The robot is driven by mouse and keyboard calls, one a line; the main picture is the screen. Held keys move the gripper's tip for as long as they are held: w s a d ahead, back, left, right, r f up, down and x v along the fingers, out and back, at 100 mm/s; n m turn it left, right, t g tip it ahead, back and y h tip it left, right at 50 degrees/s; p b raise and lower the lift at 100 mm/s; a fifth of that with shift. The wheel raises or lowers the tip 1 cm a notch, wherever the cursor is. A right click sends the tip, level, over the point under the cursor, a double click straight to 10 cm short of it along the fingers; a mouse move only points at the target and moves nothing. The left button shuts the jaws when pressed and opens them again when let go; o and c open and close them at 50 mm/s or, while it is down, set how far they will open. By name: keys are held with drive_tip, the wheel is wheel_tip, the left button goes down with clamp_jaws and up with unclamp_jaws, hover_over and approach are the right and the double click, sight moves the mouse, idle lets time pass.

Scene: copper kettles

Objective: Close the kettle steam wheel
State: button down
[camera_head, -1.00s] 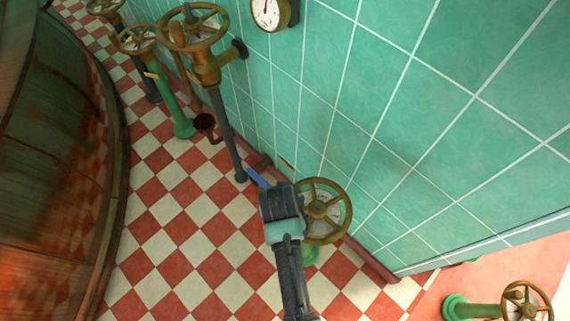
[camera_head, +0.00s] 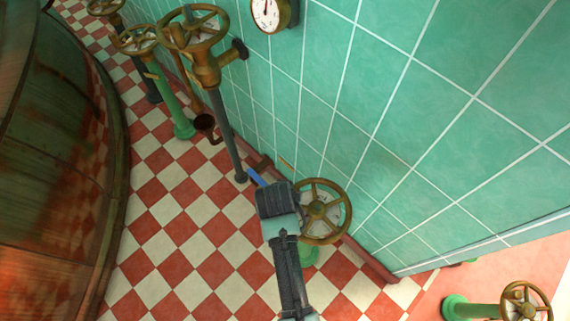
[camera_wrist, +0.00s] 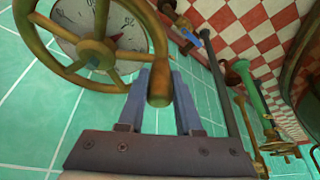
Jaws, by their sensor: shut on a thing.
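A brass spoked wheel (camera_head: 345,212) stands on a green base close to the tiled wall. It fills the upper left of the wrist view (camera_wrist: 158,32). A pale dial (camera_wrist: 72,15) with markings and a red pointer shows behind its spokes. A rounded brass handle (camera_wrist: 160,88) sticks out from the wheel's rim. My gripper (camera_wrist: 161,95) is shut on this handle, with one finger on each side of it. In the head view my gripper (camera_head: 278,200) is at the wheel's left edge, and its fingertips are hidden there.
Several other brass wheels on posts, one of them nearer (camera_head: 193,30), stand along the wall at the upper left. A round gauge (camera_head: 268,12) hangs on the wall. Another wheel (camera_head: 525,303) is at the lower right. A large copper kettle (camera_head: 55,160) bounds the left. Checkered floor lies open between.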

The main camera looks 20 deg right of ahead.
sight(300, 181)
drive_tip(key=w+m, duration=0.1)
drive_tip(key=d+m+g, duration=0.1)
drive_tip(key=m, duration=0.1)
drive_tip(key=shift+w+d+r+h, duration=0.1)
drive_tip(key=shift+w+d+h, duration=0.2)
drive_tip(key=shift+w+h, duration=0.1)
drive_tip(key=shift+w+d+m+g, duration=0.35)
drive_tip(key=shift+d+m, duration=0.35)
drive_tip(key=shift+m, duration=0.4)
drive_tip(key=shift+w+d+m+h, duration=0.15)
drive_tip(key=shift+d+m+h, duration=0.2)
drive_tip(key=shift+m, duration=0.25)
drive_tip(key=shift+w+d, duration=0.1)
drive_tip(key=shift+d, duration=0.45)
drive_tip(key=c, duration=0.6)
unclamp_jaws()
drive_tip(key=p+v, duration=0.2)
drive_tip(key=v, duration=1.1)
drive_tip(key=shift+w+p, duration=0.15)
drive_tip(key=shift+p, duration=0.2)
